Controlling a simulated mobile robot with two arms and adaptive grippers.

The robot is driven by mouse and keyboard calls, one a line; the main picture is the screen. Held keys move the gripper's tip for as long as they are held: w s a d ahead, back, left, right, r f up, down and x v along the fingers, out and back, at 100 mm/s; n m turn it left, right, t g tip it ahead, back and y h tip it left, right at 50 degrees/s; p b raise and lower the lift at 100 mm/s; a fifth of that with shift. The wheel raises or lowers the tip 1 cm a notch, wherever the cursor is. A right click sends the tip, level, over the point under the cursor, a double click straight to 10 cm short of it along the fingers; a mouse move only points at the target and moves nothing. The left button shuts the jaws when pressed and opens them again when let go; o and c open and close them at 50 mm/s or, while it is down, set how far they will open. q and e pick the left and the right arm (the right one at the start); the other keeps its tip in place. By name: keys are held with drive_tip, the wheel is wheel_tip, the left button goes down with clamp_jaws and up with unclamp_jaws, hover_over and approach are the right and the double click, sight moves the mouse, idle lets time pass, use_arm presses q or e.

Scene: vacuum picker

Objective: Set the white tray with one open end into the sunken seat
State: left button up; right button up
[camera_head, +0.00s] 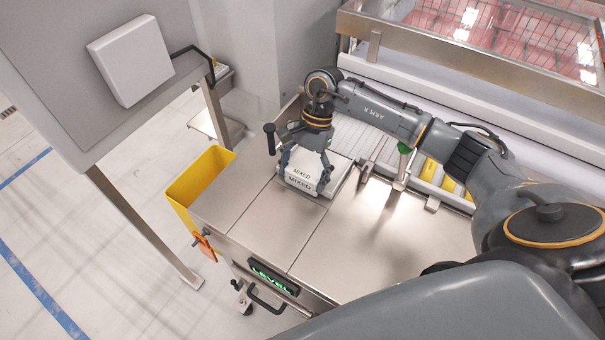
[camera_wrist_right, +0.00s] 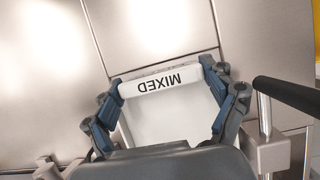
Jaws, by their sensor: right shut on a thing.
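The white tray (camera_head: 301,187), lettered MIXED, is at the steel worktop near its back left part. My right gripper (camera_head: 305,163) reaches down over it from above and is shut on it. In the right wrist view the fingers of my right gripper (camera_wrist_right: 172,102) press on the two opposite sides of the tray (camera_wrist_right: 165,125), with the lettered wall across the far side. A pale rim (camera_head: 344,174) shows beside the tray's right edge. The sunken seat cannot be made out clearly, and I cannot tell whether the tray rests or hovers. My left gripper is out of view.
A black-knobbed post (camera_head: 270,138) stands close left of the tray. A metal bracket (camera_head: 399,172) stands to its right, before a ribbed pale surface (camera_head: 352,137). A yellow bin (camera_head: 196,177) hangs at the left edge. The worktop's front (camera_head: 345,245) is clear.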

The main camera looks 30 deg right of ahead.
drive_tip(key=shift+f+b, duration=0.3)
drive_tip(key=shift+b, duration=0.15)
idle(0.6)
drive_tip(key=shift+s+a+f+b, duration=0.25)
drive_tip(key=shift+s+f+b, duration=0.1)
drive_tip(key=shift+f+b, duration=0.2)
idle(0.3)
drive_tip(key=o, duration=1)
drive_tip(key=v, duration=0.9)
drive_tip(key=shift+w+r, duration=0.2)
drive_tip(key=shift+w, duration=0.1)
